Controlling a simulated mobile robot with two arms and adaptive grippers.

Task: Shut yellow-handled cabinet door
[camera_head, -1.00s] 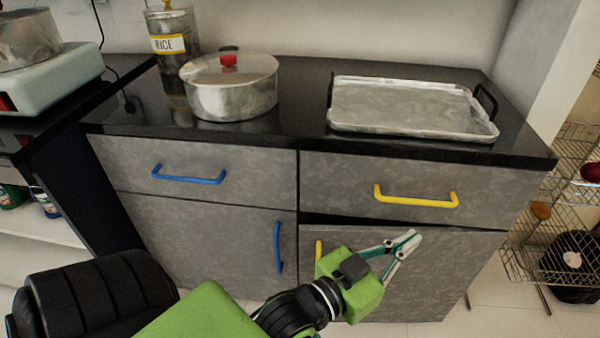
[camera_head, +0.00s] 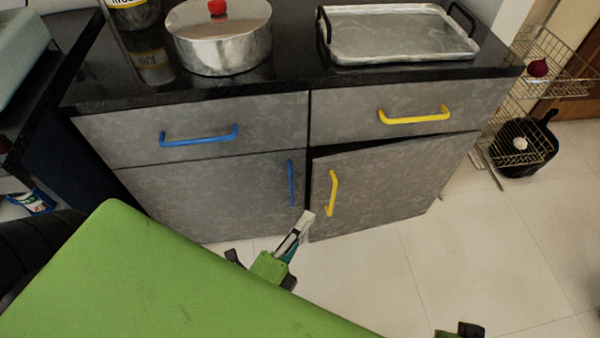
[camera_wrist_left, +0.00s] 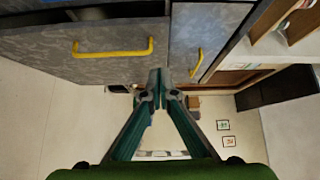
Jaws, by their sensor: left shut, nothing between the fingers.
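The yellow-handled cabinet door (camera_head: 395,190) is the lower right grey panel. It stands ajar, with a dark wedge-shaped gap under the drawer above it. Its vertical yellow handle (camera_head: 332,192) is near its left edge. My left gripper (camera_head: 306,214) is shut and empty, by the door's lower left corner; I cannot tell whether it touches. In the left wrist view its fingertips (camera_wrist_left: 163,88) are together near the edge of a grey panel with a yellow handle (camera_wrist_left: 112,49). A small green and black part at the bottom edge may be my right gripper (camera_head: 460,331); its fingers are hidden.
Above the door is a closed drawer with a yellow handle (camera_head: 414,116). To the left are a blue-handled drawer (camera_head: 198,136) and a blue-handled door (camera_head: 291,184). A pot (camera_head: 220,42) and tray (camera_head: 398,38) stand on the countertop. A wire rack (camera_head: 545,75) is at right. The floor in front is clear.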

